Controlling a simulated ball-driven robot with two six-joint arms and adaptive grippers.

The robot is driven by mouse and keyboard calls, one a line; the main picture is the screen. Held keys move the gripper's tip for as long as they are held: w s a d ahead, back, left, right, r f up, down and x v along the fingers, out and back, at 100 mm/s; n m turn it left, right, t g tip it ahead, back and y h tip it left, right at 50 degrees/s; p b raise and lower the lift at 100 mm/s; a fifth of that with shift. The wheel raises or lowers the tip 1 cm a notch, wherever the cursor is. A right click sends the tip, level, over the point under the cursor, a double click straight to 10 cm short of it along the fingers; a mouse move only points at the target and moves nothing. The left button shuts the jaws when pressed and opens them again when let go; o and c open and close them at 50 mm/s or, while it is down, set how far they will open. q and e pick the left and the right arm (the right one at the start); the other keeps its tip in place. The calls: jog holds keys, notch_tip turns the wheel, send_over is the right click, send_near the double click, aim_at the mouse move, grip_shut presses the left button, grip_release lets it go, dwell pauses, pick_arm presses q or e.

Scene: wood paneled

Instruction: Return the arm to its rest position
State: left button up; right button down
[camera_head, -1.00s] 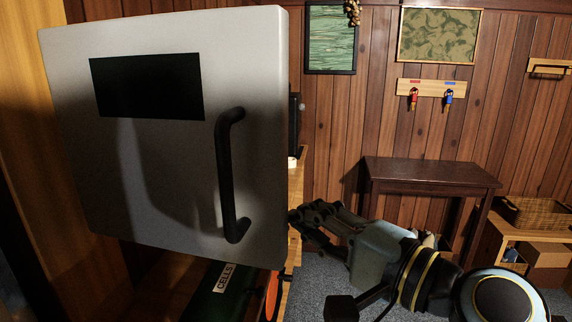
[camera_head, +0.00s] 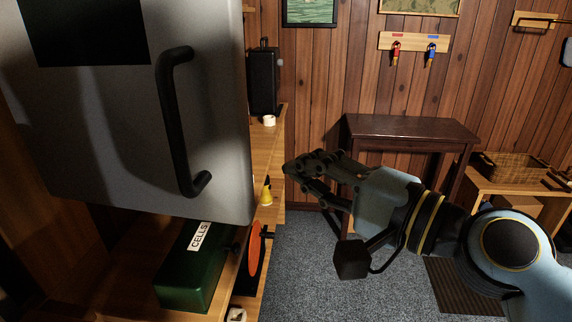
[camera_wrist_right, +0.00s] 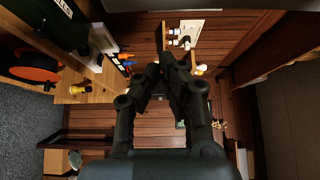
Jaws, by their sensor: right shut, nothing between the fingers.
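My right gripper (camera_head: 290,174) is shut and empty, in front of the wood-paneled wall and to the right of the grey cabinet door. In the right wrist view its two dark fingers (camera_wrist_right: 172,62) meet at the tips with nothing between them. My right arm comes in from the lower right. The grey door (camera_head: 90,130) with a black handle (camera_head: 175,125) fills the upper left of the head view. The gripper is apart from the handle. My left gripper does not show.
A dark table (camera_head: 410,130) stands at the wall. Grey carpet (camera_head: 310,260) lies open below my arm.

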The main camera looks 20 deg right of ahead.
jog(key=s, duration=0.5)
jog(key=w+d+f+g+h+b, duration=0.1)
jog(key=w+d+f+h+b, duration=0.2)
jog(key=f, duration=0.7)
jog(key=w+d+f+b, duration=0.15)
jog(key=f+b, duration=0.25)
jog(key=f, duration=0.6)
jog(key=s+d+f+n+g+h+b, duration=0.1)
jog(key=s+d+f+g+h+b, duration=0.15)
jog(key=f, duration=1.15)
jog(key=s+d+f+n+g+h+b, duration=0.1)
jog(key=s+d+f+g+b, duration=0.2)
jog(key=f, duration=1)
jog(key=s+d+f+n+g+h+b, duration=0.1)
jog(key=s+d+f+n+g, duration=0.2)
jog(key=s+f, duration=1.2)
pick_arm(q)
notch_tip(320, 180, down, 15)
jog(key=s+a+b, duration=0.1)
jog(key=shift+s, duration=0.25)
pick_arm(e)
jog(key=s+f+n+g, duration=0.2)
jog(key=s+f+n, duration=0.2)
jog(key=s, duration=0.5)
jog(key=s+f+n+g+h, duration=0.1)
jog(key=s+f+n+g, duration=0.2)
jog(key=s+f, duration=0.4)
jog(key=shift+s+d+n+g, duration=0.3)
jog(key=shift+s+n, duration=0.2)
jog(key=shift+s, duration=0.65)
